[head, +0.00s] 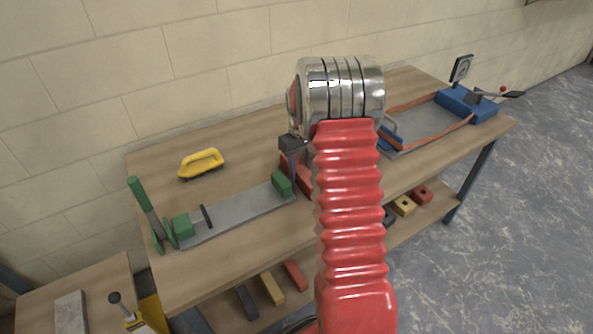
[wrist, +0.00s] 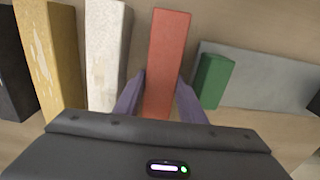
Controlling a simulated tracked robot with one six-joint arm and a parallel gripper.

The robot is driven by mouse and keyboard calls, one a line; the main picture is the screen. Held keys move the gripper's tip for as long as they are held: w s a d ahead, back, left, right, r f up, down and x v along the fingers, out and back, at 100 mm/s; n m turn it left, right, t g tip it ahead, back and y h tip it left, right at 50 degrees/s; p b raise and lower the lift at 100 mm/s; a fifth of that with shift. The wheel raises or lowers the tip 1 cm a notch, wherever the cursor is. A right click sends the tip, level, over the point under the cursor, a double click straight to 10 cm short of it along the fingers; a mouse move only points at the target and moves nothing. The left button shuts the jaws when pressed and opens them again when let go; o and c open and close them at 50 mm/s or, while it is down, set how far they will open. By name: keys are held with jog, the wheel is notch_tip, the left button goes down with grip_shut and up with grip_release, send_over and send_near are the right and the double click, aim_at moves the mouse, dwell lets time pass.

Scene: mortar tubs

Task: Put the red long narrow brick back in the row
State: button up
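The red long narrow brick (wrist: 168,60) is between my gripper's two fingers (wrist: 160,88) in the wrist view, with a finger against each long side. My gripper looks shut on it. In the head view my gripper (head: 293,152) is above the bench, and the red brick (head: 304,178) shows partly beneath it, the rest hidden by my arm. In the wrist view the row is to the left of the red brick: a white brick (wrist: 104,55), a yellow brick (wrist: 50,55) and a black brick (wrist: 12,75). A gap separates the white and red bricks. My arm hides the row in the head view.
A grey plate (head: 235,216) with green blocks (head: 282,184) lies close to the right of the red brick in the wrist view. A yellow-handled float (head: 202,163) and a blue scale-like device (head: 466,104) are on the bench. Several bricks lie on the lower shelf (head: 272,288).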

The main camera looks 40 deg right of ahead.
jog(key=o, duration=0.5)
jog(key=shift+c, duration=0.2)
jog(key=shift+f, duration=0.1)
notch_tip(320, 180, up, 14)
dwell(0.3)
jog(key=shift+f, duration=0.1)
dwell(0.4)
